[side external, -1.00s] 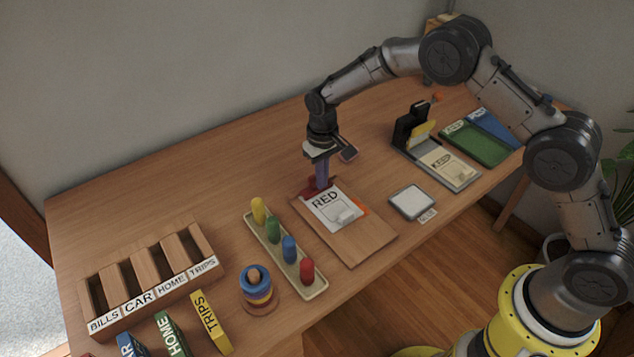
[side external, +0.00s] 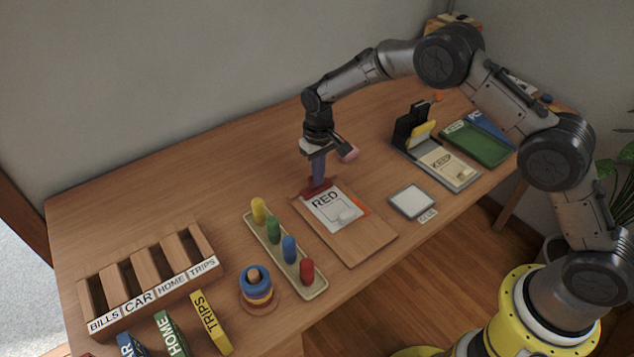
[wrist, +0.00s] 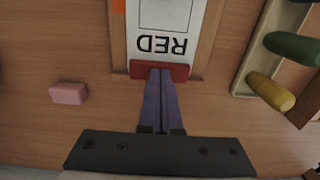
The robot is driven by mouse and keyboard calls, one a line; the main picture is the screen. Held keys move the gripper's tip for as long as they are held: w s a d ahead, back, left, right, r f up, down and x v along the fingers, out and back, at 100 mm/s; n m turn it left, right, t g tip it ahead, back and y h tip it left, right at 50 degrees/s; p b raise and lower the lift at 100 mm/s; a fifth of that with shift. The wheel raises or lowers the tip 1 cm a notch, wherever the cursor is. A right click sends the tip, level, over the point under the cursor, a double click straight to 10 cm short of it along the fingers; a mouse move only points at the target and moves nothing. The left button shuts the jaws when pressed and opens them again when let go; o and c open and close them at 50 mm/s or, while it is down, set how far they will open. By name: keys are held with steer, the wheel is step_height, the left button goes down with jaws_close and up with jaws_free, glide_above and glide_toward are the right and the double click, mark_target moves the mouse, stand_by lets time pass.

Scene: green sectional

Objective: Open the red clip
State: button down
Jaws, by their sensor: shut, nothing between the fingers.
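The red clip (side external: 316,191) is a bar across the top of the white RED sheet (side external: 336,208) on a wooden board (side external: 357,241). The clip also shows in the wrist view (wrist: 181,72), where the sheet reads upside down. My gripper (side external: 317,183) points down at the clip, its purple fingers together with nothing between them. In the wrist view the fingertips (wrist: 160,72) overlap the clip's near edge, around its middle. I cannot tell whether they press on it. The fingers hide part of the clip. The sheet lies flat at the clip.
A pink block (wrist: 68,93) lies left of my fingers in the wrist view. A peg tray (side external: 285,254) stands left of the board.

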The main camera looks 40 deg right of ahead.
mark_target(320, 194)
steer(key=shift+w, duration=0.45)
steer(key=shift+s, duration=0.15)
steer(key=shift+s+r, duration=0.55)
steer(key=shift+s, duration=0.2)
steer(key=shift+r, duration=2.95)
